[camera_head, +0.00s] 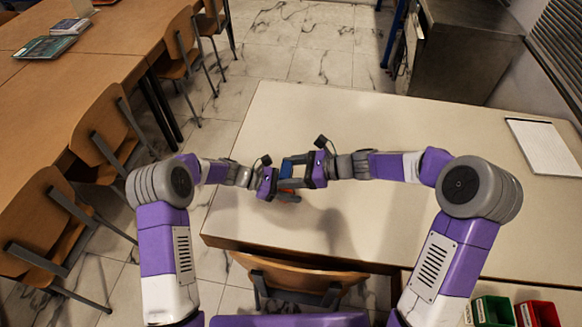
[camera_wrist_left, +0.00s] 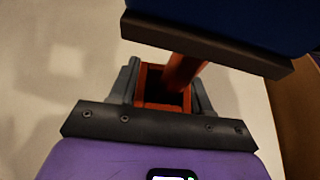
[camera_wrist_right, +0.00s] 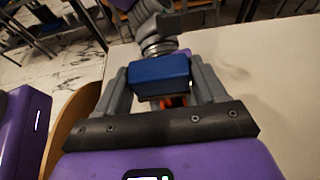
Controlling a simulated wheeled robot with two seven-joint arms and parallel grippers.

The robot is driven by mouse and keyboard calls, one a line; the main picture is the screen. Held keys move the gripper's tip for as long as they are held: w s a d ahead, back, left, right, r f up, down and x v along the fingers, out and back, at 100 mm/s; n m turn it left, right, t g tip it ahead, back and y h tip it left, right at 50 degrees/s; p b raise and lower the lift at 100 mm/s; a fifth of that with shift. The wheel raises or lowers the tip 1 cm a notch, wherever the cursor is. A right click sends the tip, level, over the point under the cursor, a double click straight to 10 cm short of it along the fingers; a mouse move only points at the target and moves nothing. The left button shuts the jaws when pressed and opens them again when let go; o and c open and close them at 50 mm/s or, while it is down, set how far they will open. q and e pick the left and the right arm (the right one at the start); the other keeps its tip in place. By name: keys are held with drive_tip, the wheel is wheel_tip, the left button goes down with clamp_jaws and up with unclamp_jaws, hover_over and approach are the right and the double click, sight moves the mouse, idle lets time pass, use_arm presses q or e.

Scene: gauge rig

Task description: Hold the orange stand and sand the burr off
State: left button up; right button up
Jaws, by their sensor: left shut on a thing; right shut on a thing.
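The orange stand (camera_wrist_left: 152,105) is a square, open-looking base with an orange post (camera_wrist_left: 186,72) rising from it. My left gripper (camera_head: 290,193) is shut on the stand, low over the table; a bit of orange shows in the head view. My right gripper (camera_head: 288,172) is shut on a blue block (camera_wrist_right: 161,75), with one finger on each side. The block also shows in the left wrist view (camera_wrist_left: 230,22), with a dark layer on its underside. It is above the stand and covers the post's top. The burr is hidden, and I cannot tell whether block and post touch.
The pale table (camera_head: 400,230) is clear around both grippers. A notepad (camera_head: 542,147) lies at its right side. A green bin (camera_head: 493,310) and a red bin (camera_head: 537,313) are at lower right. A wooden chair (camera_head: 290,277) stands at the front edge.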

drive_tip(key=shift+s+f, duration=0.25)
drive_tip(key=shift+s, duration=0.2)
drive_tip(key=shift+w+d, duration=0.2)
drive_tip(key=shift+w, duration=0.65)
drive_tip(key=shift+w+d, duration=0.15)
drive_tip(key=shift+w, duration=0.7)
drive_tip(key=shift+s+a, duration=0.2)
drive_tip(key=shift+s, duration=0.65)
drive_tip(key=shift+s+a, duration=0.2)
drive_tip(key=shift+s, duration=0.65)
drive_tip(key=shift+w, duration=0.15)
